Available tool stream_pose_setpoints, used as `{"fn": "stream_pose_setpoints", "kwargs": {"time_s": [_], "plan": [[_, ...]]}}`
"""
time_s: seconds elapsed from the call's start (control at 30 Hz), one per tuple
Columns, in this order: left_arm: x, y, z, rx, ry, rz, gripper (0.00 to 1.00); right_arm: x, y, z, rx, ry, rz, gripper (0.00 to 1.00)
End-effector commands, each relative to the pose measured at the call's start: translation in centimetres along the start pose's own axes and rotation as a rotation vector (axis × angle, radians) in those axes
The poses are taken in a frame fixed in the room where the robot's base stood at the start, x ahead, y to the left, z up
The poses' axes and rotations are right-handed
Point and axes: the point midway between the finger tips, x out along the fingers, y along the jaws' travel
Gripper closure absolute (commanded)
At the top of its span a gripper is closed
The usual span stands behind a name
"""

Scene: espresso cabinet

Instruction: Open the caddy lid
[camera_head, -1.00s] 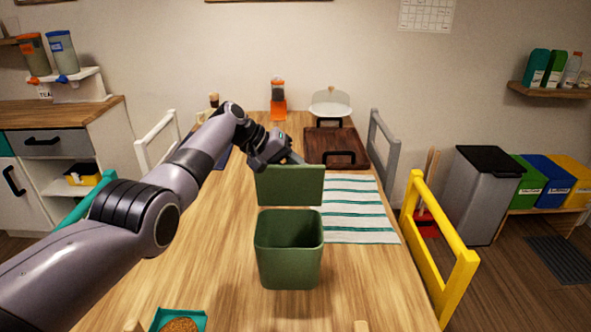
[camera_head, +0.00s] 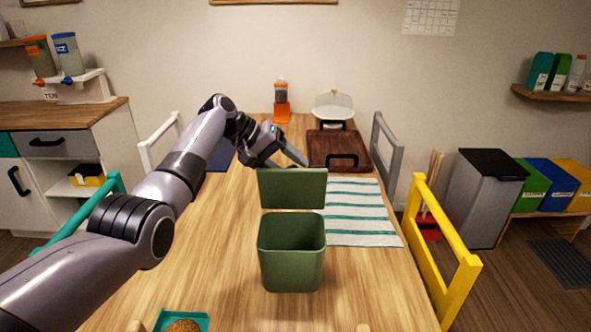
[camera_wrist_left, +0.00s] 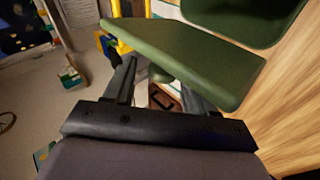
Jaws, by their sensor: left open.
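The green caddy (camera_head: 291,262) stands on the wooden table, its top open and its inside showing. Its green lid (camera_head: 292,188) is swung up and stands roughly upright at the far side of the caddy. My left gripper (camera_head: 293,155) is just above and behind the lid's upper edge, open and empty. In the left wrist view the lid (camera_wrist_left: 190,55) crosses in front of the spread fingers (camera_wrist_left: 150,75) and hides part of one. Whether a finger touches the lid is unclear. My right gripper is out of view.
A striped cloth (camera_head: 362,213) lies right of the caddy, with a brown tray (camera_head: 337,146) beyond it. A teal dish (camera_head: 182,321) sits at the near edge. Yellow (camera_head: 440,250) and grey chairs line the right side.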

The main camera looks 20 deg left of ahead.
Motion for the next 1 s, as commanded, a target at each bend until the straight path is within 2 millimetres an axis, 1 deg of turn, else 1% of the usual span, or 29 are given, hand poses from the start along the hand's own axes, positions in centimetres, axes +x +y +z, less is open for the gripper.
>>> {"fn": "stream_pose_setpoints", "kwargs": {"time_s": [0.03,0.2,0.3,0.43,0.83,0.87,0.93,0.97,1.0], "plan": [[-0.7,-0.1,-0.1,0.001,0.005,0.0,0.44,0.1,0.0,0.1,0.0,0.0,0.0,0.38],[-2.7,-0.1,-0.1,0.001,0.003,0.0,0.44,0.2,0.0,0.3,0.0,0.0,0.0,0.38],[-3.5,-0.1,0.0,0.0,0.003,0.0,0.44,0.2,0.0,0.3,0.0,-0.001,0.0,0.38],[-3.8,0.0,0.0,-0.001,0.001,0.0,0.44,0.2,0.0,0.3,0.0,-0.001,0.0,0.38],[-3.8,-0.1,0.0,-0.001,0.003,-0.001,0.44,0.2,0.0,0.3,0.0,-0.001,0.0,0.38],[-3.8,-0.3,-0.1,-0.001,0.007,-0.003,0.44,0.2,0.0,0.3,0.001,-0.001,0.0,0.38],[-3.9,-1.4,-0.4,-0.004,0.032,-0.016,0.44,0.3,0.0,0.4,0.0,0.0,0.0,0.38],[-3.9,-2.1,-0.6,-0.006,0.048,-0.025,0.44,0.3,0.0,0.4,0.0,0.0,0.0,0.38],[-4.0,-3.5,-0.9,-0.008,0.079,-0.043,0.44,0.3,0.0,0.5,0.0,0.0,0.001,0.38]]}}
